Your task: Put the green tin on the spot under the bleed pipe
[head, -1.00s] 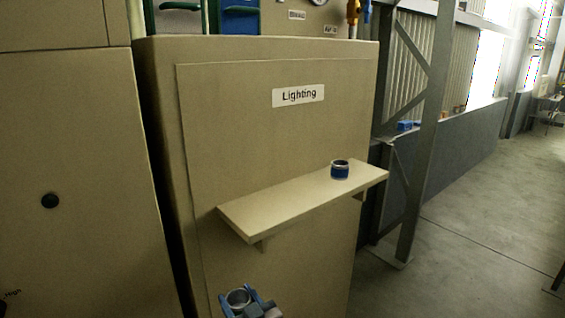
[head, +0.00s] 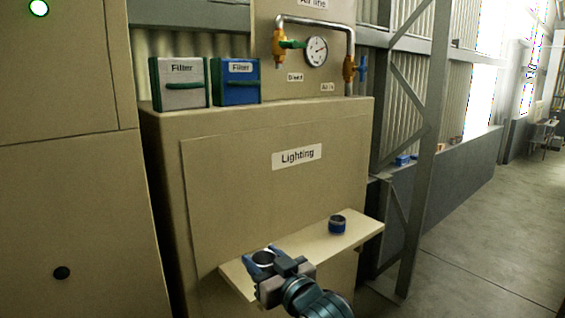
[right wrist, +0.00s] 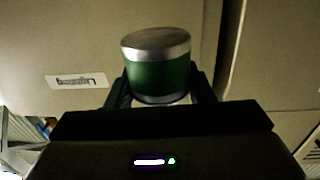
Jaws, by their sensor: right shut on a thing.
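My right gripper (head: 262,260) is shut on the green tin (right wrist: 160,75), a round tin with a green side and silver bands. My left gripper is not in view.
A blue tin (head: 337,226) stands on the shelf (head: 357,235). A grey and a blue filter box (head: 237,82) stand on top of the cabinet (head: 225,120), at left. A gauge (head: 315,51) and a valve with a blue handle (head: 362,67) are near the pipe.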

